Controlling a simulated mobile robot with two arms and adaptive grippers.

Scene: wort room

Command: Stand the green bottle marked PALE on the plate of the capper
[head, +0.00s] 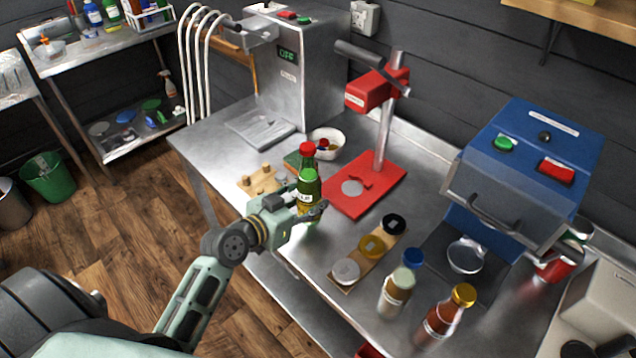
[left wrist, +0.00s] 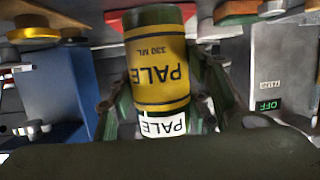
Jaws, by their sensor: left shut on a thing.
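The green bottle (head: 309,182) has a red top and a yellow label, and stands about upright in my left gripper (head: 312,212). In the left wrist view the bottle (left wrist: 160,70) appears upside down, its label reading PALE, with the fingers on both sides of it. I cannot tell whether its base touches the bench. The red capper (head: 378,92) has a post, a lever and a red base. Its pale round plate (head: 352,187) is bare, just right of the bottle. My right gripper is not in view.
Behind the bottle are a white bowl (head: 326,142) and a wooden peg board (head: 262,183). Bottles (head: 397,292) stand at the front right, near a blue machine (head: 535,165). A steel machine (head: 300,75) stands at the back.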

